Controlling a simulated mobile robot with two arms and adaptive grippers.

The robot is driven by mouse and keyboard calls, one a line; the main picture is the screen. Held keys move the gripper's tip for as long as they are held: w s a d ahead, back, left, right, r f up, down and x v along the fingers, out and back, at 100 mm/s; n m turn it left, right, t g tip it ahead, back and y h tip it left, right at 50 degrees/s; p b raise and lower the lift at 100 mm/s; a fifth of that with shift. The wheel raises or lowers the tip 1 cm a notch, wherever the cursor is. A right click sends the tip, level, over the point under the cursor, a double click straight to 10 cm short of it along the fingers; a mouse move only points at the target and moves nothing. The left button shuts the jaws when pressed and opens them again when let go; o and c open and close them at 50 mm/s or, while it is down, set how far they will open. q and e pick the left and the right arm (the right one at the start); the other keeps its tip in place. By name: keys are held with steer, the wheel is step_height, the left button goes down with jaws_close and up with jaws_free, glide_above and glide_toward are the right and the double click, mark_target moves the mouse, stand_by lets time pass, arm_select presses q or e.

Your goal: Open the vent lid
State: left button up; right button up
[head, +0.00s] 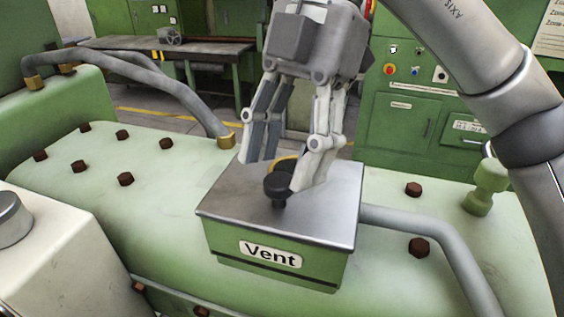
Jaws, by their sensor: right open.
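The vent box (281,268) is green with a "Vent" label on its front and stands on the pale green machine body. Its grey metal lid (232,207) lies flat on top and looks closed. A black round knob (278,188) stands up from the lid. My right gripper (272,176) reaches down from above, with its open fingers on either side of the knob. The right finger looks very near the knob; whether it touches is unclear. A yellow-edged part behind the knob is partly hidden by the fingers. My left gripper is out of view.
Grey hoses (175,90) run at the left, and a grey pipe (432,235) leaves the box on the right. Several brown bolts (125,179) stick up from the machine body. A green valve-like fitting (486,187) stands at the right. A control cabinet (405,125) is behind.

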steer(key=shift+s+x, duration=0.2)
steer(key=shift+x, duration=0.75)
jaws_close()
